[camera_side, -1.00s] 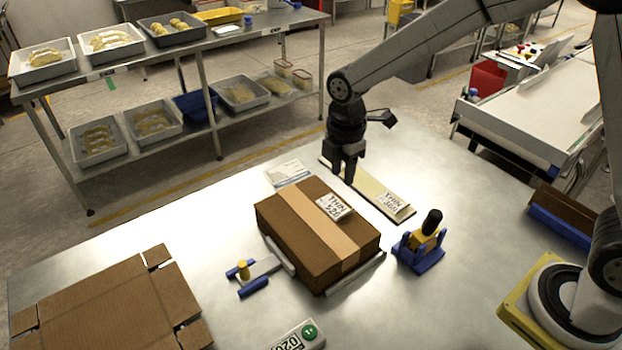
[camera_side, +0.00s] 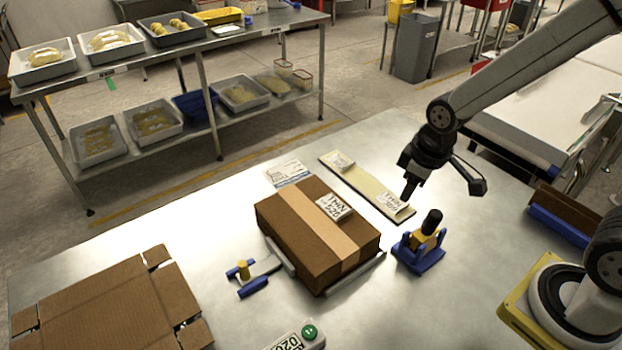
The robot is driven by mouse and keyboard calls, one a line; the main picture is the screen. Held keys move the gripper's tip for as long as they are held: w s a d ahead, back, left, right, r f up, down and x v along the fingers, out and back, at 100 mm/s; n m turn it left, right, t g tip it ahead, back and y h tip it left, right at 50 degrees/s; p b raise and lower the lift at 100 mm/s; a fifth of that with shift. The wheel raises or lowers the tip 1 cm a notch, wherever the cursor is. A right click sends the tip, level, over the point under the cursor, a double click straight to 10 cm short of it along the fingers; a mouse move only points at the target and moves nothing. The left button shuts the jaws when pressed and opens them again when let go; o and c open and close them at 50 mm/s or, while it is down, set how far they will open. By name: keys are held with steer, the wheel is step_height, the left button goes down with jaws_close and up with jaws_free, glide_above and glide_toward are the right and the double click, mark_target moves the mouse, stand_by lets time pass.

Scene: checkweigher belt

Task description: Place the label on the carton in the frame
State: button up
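A brown carton (camera_side: 291,224) with a lighter tape band sits on the steel table, held between grey rails of a frame (camera_side: 372,272). A white printed label (camera_side: 335,207) lies on the carton's top, near its back right edge. Another printed label (camera_side: 391,202) is at the near end of a pale backing strip (camera_side: 365,184) to the right of the carton, and a small label (camera_side: 340,161) is at its far end. My gripper (camera_side: 408,194) points down above the strip's near end, close to the printed label. Its fingers are too dark and small to tell their opening.
A blue holder (camera_side: 418,254) with a black-handled tool (camera_side: 431,223) stands right of the carton. A blue and yellow clamp (camera_side: 252,277) is at its left. Flattened cardboard (camera_side: 110,305) lies front left. A printed sheet (camera_side: 288,173) lies behind the carton.

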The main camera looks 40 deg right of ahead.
steer(key=s+m, duration=0.1)
steer(key=s+d+m, duration=0.1)
steer(key=s+m, duration=0.1)
steer(key=m, duration=0.1)
steer(key=shift+s+d+f+t, duration=0.25)
steer(key=shift+f+t, duration=0.05)
steer(key=shift+f, duration=0.05)
